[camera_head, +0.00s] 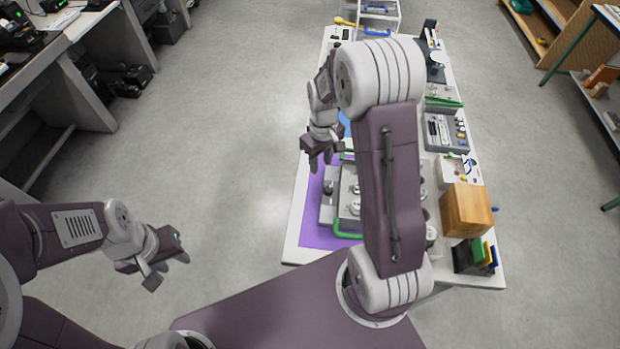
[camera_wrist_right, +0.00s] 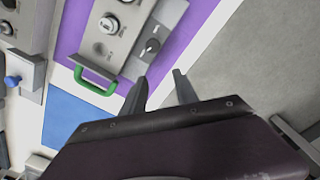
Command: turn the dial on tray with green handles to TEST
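The tray (camera_head: 345,204) with green handles stands on a purple mat, partly hidden behind my right arm in the head view. One green handle (camera_head: 348,233) shows at its near end; the other is seen in the right wrist view (camera_wrist_right: 93,83). A black dial (camera_wrist_right: 151,47) with a light mark sits on a dark grey panel at the tray's edge; its lettering is too small to read. My right gripper (camera_wrist_right: 161,84) is open and empty, its fingers close to the dial panel. It also shows in the head view (camera_head: 321,160). My left gripper (camera_head: 166,266) is open and empty over the floor.
The purple mat (camera_head: 311,222) lies on a long white table. A wooden box (camera_head: 466,210) and a dark holder with coloured items (camera_head: 475,256) stand at the right. A grey tray of tools (camera_head: 446,132) lies farther back. A blue mat (camera_wrist_right: 78,112) adjoins the purple one.

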